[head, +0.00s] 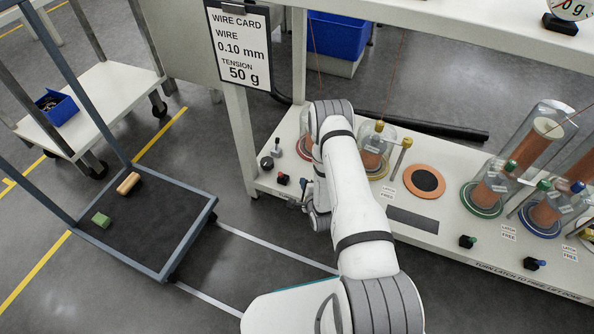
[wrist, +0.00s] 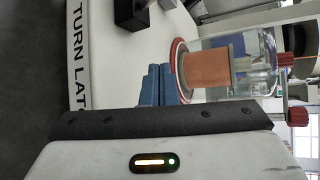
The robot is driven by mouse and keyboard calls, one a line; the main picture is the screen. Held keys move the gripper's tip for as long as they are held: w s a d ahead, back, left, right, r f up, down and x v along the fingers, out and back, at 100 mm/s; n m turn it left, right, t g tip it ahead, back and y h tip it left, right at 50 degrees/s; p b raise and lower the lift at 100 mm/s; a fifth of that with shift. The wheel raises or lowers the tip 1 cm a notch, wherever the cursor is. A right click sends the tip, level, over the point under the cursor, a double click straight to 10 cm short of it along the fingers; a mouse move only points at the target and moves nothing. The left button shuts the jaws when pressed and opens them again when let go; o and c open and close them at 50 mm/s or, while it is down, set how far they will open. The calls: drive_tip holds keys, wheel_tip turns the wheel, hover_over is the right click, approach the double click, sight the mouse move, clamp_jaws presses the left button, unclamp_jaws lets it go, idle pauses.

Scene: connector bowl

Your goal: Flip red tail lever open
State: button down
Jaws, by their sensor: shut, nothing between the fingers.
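Two red knobs (wrist: 287,59) show at the right. In the head view my arm covers most of this red station (head: 304,148), and the fingertips are hard to make out.
The white bench (head: 410,215) also holds a yellow-knobbed station (head: 377,150), an orange disc with a black centre (head: 424,182), and green and blue stations at the right. A low cart (head: 150,225) stands left.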

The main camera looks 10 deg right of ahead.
drive_tip(key=shift+s+f, duration=0.3)
drive_tip(key=shift+s, duration=0.5)
drive_tip(key=shift+s+f, duration=0.25)
drive_tip(key=shift+s, duration=0.5)
